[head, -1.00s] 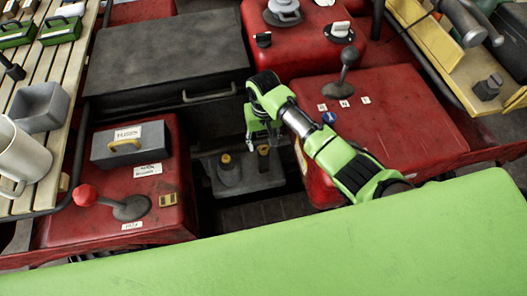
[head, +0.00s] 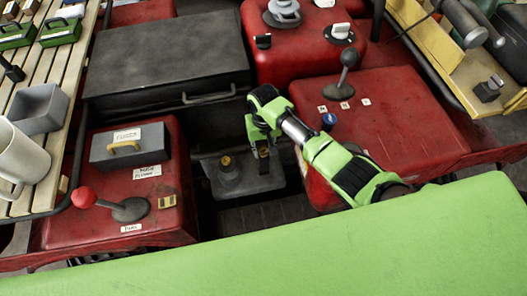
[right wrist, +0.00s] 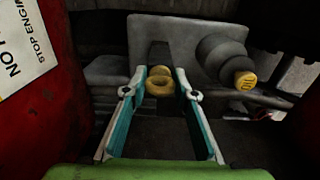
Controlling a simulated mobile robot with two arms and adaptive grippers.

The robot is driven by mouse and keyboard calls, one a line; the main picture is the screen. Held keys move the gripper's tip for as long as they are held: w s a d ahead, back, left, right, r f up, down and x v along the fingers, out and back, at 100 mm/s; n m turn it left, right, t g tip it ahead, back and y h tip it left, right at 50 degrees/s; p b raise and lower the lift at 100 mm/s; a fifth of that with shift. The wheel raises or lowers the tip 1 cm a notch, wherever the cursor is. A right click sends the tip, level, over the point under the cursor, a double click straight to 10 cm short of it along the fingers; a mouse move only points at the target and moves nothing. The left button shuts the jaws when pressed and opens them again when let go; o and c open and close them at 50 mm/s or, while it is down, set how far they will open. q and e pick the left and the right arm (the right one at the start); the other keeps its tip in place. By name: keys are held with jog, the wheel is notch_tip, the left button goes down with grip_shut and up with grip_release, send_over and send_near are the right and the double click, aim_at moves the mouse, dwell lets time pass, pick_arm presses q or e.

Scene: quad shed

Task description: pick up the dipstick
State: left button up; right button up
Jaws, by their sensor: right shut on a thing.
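The dipstick (right wrist: 159,86) shows as a yellow ring handle in the right wrist view, in front of a grey engine block (right wrist: 143,36). Its shaft is hidden. My right gripper (head: 263,143) reaches down into this gap. In the right wrist view my right gripper (right wrist: 168,82) has its two fingers on either side of the ring, shut on it. My left gripper is not in view.
A yellow-topped cap (right wrist: 245,80) on a dark neck stands right of the ring. Red body panels (head: 385,115) flank the gap, with a black-knobbed lever (head: 346,70) on the right one. A dark box (head: 165,65) lies behind left.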

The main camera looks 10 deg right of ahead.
jog(key=shift+r, duration=0.1)
notch_tip(320, 180, up, 18)
jog(key=p, duration=0.1)
dwell(0.4)
dwell(0.5)
